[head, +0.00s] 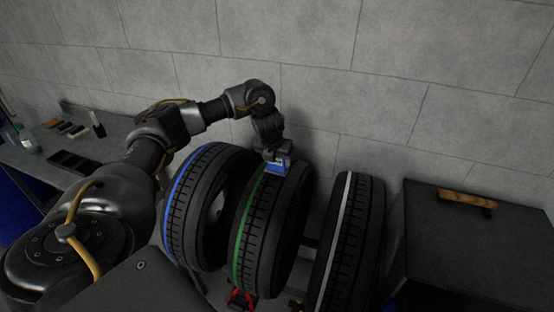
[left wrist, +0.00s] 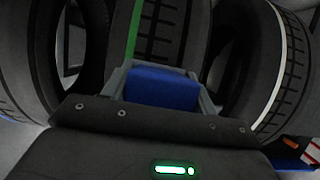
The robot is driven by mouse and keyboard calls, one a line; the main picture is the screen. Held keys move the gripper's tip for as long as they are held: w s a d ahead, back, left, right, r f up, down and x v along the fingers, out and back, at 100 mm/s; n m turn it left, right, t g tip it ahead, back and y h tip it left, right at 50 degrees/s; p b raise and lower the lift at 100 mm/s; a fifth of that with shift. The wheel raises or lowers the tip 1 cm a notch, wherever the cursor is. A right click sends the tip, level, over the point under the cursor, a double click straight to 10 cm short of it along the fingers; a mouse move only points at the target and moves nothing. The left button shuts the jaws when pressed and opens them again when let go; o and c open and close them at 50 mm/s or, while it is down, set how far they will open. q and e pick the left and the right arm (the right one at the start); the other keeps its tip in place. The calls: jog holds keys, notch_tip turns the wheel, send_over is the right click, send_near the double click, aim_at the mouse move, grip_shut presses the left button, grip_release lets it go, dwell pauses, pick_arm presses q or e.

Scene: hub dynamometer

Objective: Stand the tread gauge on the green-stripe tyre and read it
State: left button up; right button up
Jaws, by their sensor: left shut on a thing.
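The green-stripe tyre (head: 275,240) stands upright between two other tyres in the head view; its tread and green stripe show beyond the gripper in the left wrist view (left wrist: 165,35). My left gripper (head: 276,156) is over the top of this tyre, pointing down. It is shut on a blue block-like thing, which I take for the tread gauge (head: 275,169); it also shows between the grey fingers in the left wrist view (left wrist: 162,88). The gauge is at the tread, right of the green stripe; I cannot tell whether it touches. No reading shows. My right gripper is out of view.
A blue-stripe tyre (head: 205,210) stands close on the left and a white-stripe tyre (head: 352,240) on the right. A bench with small items (head: 75,160) is at far left, and a block wall stands behind.

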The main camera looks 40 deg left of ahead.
pick_arm(q)
jog(key=shift+f+b, duration=0.4)
jog(key=shift+f, duration=0.35)
dwell(0.7)
dwell(0.5)
jog(key=o, duration=1.2)
jog(key=shift+c, duration=0.2)
jog(key=p+v, duration=0.3)
jog(key=v, duration=0.7)
jog(key=shift+s+r, duration=0.15)
jog(key=shift+r, duration=0.2)
jog(key=shift+d, duration=0.1)
